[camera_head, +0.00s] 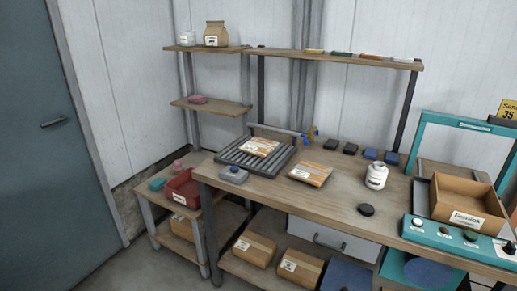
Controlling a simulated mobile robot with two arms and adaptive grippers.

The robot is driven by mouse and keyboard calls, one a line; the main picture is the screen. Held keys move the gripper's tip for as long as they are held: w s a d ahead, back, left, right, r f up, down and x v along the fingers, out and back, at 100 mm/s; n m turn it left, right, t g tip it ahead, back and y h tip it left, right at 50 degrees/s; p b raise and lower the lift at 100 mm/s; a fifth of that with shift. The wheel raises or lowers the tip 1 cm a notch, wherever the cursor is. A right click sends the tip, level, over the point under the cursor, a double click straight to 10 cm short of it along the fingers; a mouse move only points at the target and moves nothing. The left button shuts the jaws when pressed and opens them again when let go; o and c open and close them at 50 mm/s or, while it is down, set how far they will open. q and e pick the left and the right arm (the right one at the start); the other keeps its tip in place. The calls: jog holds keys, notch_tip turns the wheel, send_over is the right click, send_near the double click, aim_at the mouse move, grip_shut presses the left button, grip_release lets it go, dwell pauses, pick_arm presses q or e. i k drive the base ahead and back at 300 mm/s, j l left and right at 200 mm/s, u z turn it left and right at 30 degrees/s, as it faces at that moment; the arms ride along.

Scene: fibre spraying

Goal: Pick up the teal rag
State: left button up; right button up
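A small teal cloth-like thing (157,184), which looks like the teal rag, lies at the left front part of the low side table. It sits just left of a red bin (183,190) with a white label and appears apart from it. Neither of my grippers shows in the head view.
The workbench (335,200) stands to the right, with a roller rack (238,158), a white jar (376,176) and an open cardboard box (466,196). A grey-blue door (55,150) is at left. Floor before the side table is clear.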

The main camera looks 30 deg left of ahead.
aim_at(159, 183)
jog(key=u, duration=1.7)
